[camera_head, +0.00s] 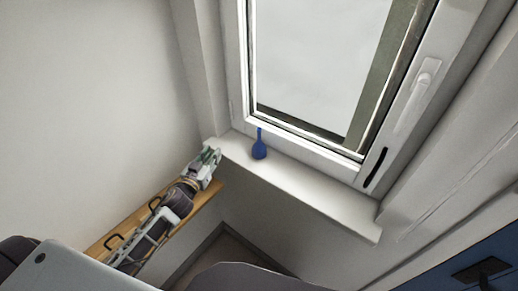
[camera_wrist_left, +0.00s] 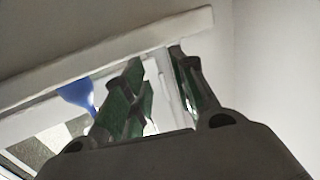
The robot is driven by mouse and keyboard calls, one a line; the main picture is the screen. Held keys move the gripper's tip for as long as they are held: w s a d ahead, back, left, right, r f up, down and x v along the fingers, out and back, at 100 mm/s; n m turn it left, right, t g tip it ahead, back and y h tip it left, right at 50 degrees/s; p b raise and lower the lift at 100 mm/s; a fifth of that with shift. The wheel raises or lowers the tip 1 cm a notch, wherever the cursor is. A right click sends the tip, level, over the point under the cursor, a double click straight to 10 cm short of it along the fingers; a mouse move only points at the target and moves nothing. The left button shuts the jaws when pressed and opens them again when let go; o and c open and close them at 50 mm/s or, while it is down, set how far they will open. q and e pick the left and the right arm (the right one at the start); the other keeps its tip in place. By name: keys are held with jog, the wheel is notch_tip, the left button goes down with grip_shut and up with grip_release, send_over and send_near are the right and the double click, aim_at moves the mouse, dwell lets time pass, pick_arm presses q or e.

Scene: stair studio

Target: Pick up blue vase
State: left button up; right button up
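The blue vase (camera_head: 259,151) is small, with a round body and a thin neck. It stands upright on the white window sill (camera_head: 310,194), near the sill's left end. My left gripper (camera_head: 211,157) is by the left end of the sill, to the left of the vase and apart from it. In the left wrist view, the fingers (camera_wrist_left: 163,88) with green pads are spread with nothing held between them. There the vase (camera_wrist_left: 77,92) shows upside down, left of the fingers and outside their gap, partly hidden by a finger. My right gripper is not in view.
A window with a white frame (camera_head: 311,148) and a white handle (camera_head: 413,96) rises behind the vase. A wall (camera_head: 90,90) lies to the left. A wooden board (camera_head: 203,202) runs beneath my left arm. The sill right of the vase is clear.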

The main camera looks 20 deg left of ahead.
pick_arm(q)
notch_tip(320, 180, up, 5)
jog(key=d+m+t+h, duration=0.1)
jog(key=d+m+h, duration=0.1)
jog(key=m+h, duration=0.15)
jog(key=m+g+h, duration=0.5)
jog(key=h, duration=0.4)
send_near(259, 143)
jog(key=shift+s+a+r, duration=0.45)
jog(key=shift+a+r, duration=0.15)
jog(key=shift+a, duration=0.1)
jog(key=shift+s+a+r, duration=0.45)
jog(key=shift+a+r, duration=0.2)
jog(key=shift+a, duration=0.05)
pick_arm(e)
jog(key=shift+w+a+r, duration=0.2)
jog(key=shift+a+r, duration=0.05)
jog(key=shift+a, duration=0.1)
pick_arm(q)
jog(key=shift+w, duration=0.1)
jog(key=shift+p+x, duration=0.65)
jog(key=shift+x, duration=3.55)
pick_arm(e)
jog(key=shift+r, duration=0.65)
pick_arm(q)
jog(key=shift+d+f, duration=0.1)
jog(key=shift+d, duration=0.05)
